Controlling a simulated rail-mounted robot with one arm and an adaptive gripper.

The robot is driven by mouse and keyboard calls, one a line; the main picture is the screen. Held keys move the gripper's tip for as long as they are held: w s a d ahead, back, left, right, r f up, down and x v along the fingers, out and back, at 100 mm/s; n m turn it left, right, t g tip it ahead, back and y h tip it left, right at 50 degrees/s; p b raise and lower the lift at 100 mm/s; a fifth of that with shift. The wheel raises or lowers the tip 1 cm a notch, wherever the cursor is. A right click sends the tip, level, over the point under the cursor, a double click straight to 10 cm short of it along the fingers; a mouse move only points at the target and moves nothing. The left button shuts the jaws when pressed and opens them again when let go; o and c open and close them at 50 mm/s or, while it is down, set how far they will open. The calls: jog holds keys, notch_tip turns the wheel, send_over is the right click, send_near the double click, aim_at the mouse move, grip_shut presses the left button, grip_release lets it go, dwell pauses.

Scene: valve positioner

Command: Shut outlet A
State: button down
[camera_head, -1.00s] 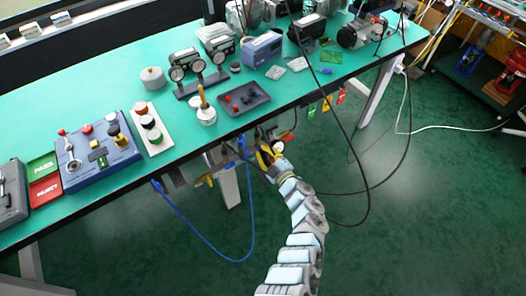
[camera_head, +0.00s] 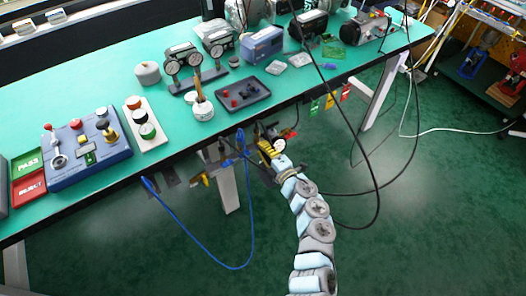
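My arm rises from the bottom to the bench's front edge. My gripper (camera_head: 266,151) is at its end, small and dark, among fittings under that edge; its fingers are not clear. A yellow part (camera_head: 270,148) and a small round white-faced gauge (camera_head: 280,144) sit right at it; I cannot tell whether it touches either. Left of it, a blue hose (camera_head: 241,143) meets the fittings under the edge, and its other end (camera_head: 149,183) is farther left. A yellow handle-like part (camera_head: 202,180) hangs between these ends. No label for outlet A is readable.
The green bench (camera_head: 100,90) carries a blue control box (camera_head: 88,154), a button strip (camera_head: 146,128), a dark tray (camera_head: 240,96) and twin gauges (camera_head: 183,63). Black cables (camera_head: 345,120) hang right of my arm. Tags (camera_head: 330,101) hang under the edge.

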jog(key=shift+f+n, duration=0.15)
jog(key=shift+n, duration=0.15)
dwell(0.4)
jog(key=c, duration=1.2)
grip_release()
jog(key=shift+o, duration=0.2)
jog(key=shift+d, duration=0.1)
jog(key=v, duration=1.1)
jog(key=shift+s+d, duration=0.2)
jog(key=shift+s, duration=0.15)
